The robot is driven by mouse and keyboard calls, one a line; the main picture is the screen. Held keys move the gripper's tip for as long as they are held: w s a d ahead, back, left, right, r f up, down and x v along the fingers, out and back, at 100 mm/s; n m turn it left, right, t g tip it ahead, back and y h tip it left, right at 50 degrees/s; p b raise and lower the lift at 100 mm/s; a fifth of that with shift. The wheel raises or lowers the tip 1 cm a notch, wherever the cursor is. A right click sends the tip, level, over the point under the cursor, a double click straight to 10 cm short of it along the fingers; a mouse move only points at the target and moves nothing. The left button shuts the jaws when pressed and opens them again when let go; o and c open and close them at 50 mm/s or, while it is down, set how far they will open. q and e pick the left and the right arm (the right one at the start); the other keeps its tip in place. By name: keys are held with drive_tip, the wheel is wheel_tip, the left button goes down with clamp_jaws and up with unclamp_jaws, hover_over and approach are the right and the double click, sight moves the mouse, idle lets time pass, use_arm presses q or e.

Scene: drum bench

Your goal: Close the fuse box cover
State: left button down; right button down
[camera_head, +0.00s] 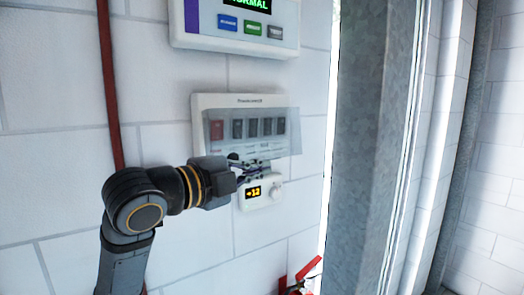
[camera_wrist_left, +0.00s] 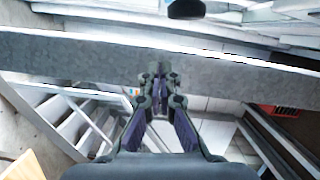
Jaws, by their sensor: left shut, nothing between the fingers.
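The fuse box (camera_head: 199,101) is a white panel on the tiled wall in the head view, with one red and several dark switches. Its cover (camera_head: 292,132) is a see-through pane lying in front of the switches, reaching past the box's right edge. I cannot tell whether it is fully shut. My left gripper (camera_head: 256,168) is just below the cover's lower edge; whether they touch is unclear. In the left wrist view its fingers (camera_wrist_left: 157,88) are shut with nothing between them. The fuse box is not recognisable there. My right gripper is not in view.
A white display panel (camera_head: 190,38) with coloured buttons hangs above the box. A small white thermostat (camera_head: 262,204) sits directly below it, close to my gripper. A grey metal post (camera_head: 366,150) stands to the right. A red pipe (camera_head: 109,90) runs down the wall at left.

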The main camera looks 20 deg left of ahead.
use_arm(q)
drive_tip(key=w+a+p, duration=0.1)
drive_tip(key=w+p, duration=0.1)
drive_tip(key=w, duration=0.4)
drive_tip(key=shift+f+p, duration=0.35)
drive_tip(key=shift+f, duration=0.05)
drive_tip(key=shift+w, duration=0.1)
drive_tip(key=shift+w+a+f+m+b, duration=0.7)
drive_tip(key=shift+a+m+b, duration=0.2)
drive_tip(key=shift+m, duration=0.2)
drive_tip(key=shift+f, duration=0.1)
